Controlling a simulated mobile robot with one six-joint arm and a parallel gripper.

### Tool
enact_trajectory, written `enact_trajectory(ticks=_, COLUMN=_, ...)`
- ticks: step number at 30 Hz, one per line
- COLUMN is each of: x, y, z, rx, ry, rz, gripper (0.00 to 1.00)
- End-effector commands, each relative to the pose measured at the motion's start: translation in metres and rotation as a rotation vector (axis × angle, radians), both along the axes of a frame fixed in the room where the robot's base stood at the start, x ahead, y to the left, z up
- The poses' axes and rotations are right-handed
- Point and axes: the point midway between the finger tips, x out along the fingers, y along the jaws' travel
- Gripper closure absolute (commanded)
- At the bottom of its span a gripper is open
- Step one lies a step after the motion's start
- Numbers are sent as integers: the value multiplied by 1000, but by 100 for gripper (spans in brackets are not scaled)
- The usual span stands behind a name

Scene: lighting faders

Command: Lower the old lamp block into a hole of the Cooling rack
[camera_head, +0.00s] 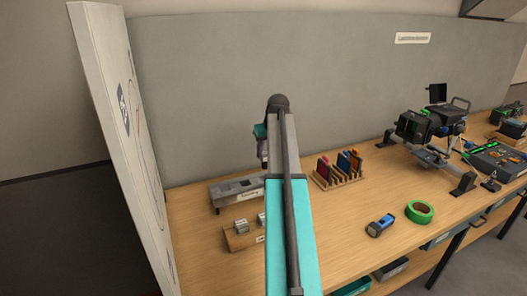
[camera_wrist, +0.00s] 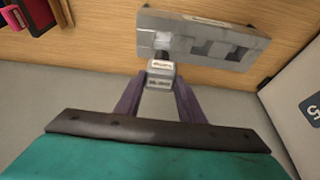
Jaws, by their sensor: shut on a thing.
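The old lamp block (camera_wrist: 160,80) is a small pale grey block with a dark label. My gripper (camera_wrist: 158,88) is shut on it, with a purple finger on each side. The Cooling rack (camera_wrist: 225,60) is a grey bar with square holes, seen just beyond the block in the wrist view. The block lines up with the rack's left part there; whether it touches the rack or hangs above it, I cannot tell. In the head view the rack (camera_head: 225,192) lies on the table at the left, below my gripper (camera_head: 262,155). My arm hides the block and the rack's right end there.
A wooden holder (camera_head: 238,240) with pale blocks stands in front of the rack. A slotted wooden rack of coloured plates (camera_head: 340,172) is right of my arm. A blue-and-black torch-like item (camera_head: 380,225) and green tape (camera_head: 420,211) lie farther right. A white panel (camera_head: 122,130) stands at the left.

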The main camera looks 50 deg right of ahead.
Motion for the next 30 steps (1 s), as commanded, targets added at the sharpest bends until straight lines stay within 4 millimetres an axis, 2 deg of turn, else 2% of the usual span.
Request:
enact_trajectory(ticks=8, x=1, y=1, z=-7, rx=0, ry=0, rz=1, gripper=82)
enact_trajectory(ticks=21, x=1, y=2, z=-33, rx=0, ry=-1, rz=2, gripper=82)
enact_trajectory(ticks=30, x=1, y=2, z=-38, rx=0, ry=0, rz=3, gripper=82)
